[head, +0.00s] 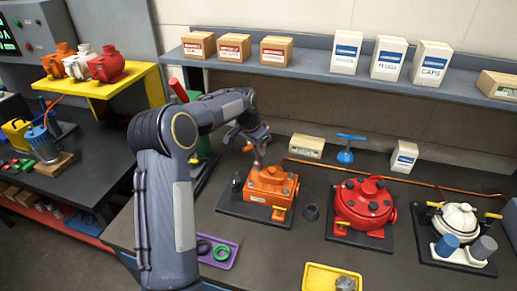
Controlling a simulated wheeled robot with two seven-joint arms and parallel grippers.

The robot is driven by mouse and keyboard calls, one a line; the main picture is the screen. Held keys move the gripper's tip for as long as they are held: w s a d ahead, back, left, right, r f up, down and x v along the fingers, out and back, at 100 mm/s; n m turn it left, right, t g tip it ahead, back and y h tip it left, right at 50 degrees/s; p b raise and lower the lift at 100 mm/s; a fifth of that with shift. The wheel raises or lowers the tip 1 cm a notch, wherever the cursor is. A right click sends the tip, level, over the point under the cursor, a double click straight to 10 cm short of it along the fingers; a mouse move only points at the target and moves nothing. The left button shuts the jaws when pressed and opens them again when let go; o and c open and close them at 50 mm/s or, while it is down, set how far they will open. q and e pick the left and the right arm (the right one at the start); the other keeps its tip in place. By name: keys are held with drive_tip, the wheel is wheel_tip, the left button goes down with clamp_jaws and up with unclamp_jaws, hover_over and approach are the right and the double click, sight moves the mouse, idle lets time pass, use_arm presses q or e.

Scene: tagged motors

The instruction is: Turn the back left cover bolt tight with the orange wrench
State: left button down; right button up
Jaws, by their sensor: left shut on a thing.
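My left gripper (257,143) is shut on a small tool, the orange wrench (248,148). Only a little orange and a thin shaft of it show under the jaws. The wrench reaches down to the back left of the cover of the orange motor (270,184). Whether it sits on the back left bolt or just above it is too small to tell. The bolt itself is hidden by the tool. The orange motor stands on a dark plate, with a yellow tab at its front. My right gripper is not in view.
A red motor (364,203) and a white motor (457,222) stand to the right. A purple tray (232,254) and a yellow tray (312,278) lie in front. A blue valve-like tool (346,155) stands behind. A shelf (300,70) with boxes runs above the bench back.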

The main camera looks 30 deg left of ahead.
use_arm(q)
drive_tip(key=shift+r, duration=0.35)
drive_tip(key=shift+r, duration=2.5)
